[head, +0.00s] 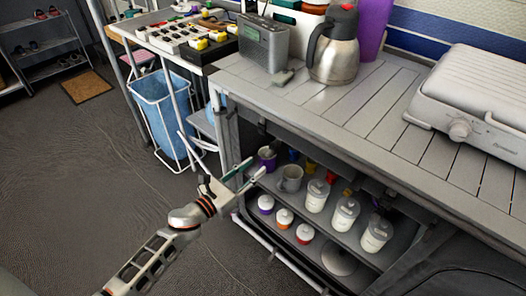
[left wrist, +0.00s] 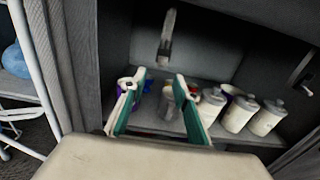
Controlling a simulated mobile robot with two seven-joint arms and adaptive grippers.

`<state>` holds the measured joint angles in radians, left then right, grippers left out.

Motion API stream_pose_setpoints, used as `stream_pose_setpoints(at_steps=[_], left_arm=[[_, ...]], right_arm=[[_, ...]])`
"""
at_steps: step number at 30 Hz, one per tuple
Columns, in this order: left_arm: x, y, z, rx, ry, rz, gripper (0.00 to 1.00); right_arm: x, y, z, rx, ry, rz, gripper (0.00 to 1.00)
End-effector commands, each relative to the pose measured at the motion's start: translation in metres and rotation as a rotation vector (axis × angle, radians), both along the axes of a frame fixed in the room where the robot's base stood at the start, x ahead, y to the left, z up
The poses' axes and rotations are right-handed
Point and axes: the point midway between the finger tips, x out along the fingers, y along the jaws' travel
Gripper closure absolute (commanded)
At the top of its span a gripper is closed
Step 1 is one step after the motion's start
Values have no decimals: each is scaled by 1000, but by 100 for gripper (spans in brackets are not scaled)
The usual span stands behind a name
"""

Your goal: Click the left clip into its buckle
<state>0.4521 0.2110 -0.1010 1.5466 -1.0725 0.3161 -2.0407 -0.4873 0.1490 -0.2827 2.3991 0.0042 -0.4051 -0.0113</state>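My left gripper (head: 256,167) is open and empty at the left end of the shelf opening under the counter. In the left wrist view its two teal-padded fingers (left wrist: 160,76) are apart with nothing between them. A pale strap with a dark clip-like end (left wrist: 167,36) hangs in the opening, beyond and above the fingertips, apart from them. A second dark fitting (left wrist: 302,69) hangs at the right edge of the same view. I cannot tell which piece is the left clip and which is a buckle, nor whether any are joined. My right gripper is not in view.
The slatted counter (head: 340,105) carries a radio (head: 263,42), a steel jug (head: 335,48) and a grill (head: 478,95). A blue bin (head: 163,108) stands left. The floor (head: 75,165) is clear.

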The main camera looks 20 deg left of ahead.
Motion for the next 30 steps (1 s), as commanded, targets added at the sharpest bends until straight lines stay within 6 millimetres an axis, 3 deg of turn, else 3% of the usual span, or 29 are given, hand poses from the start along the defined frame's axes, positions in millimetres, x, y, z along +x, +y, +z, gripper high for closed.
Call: stream_pose_setpoints(at_steps=[15,27,30], left_arm=[[63,-24,2,-4,-2,0,69],[71,-26,3,-4,-2,0,69],[71,-26,3,-4,-2,0,93]], right_arm=[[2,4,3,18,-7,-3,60],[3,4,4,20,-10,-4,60],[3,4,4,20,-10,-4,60]])
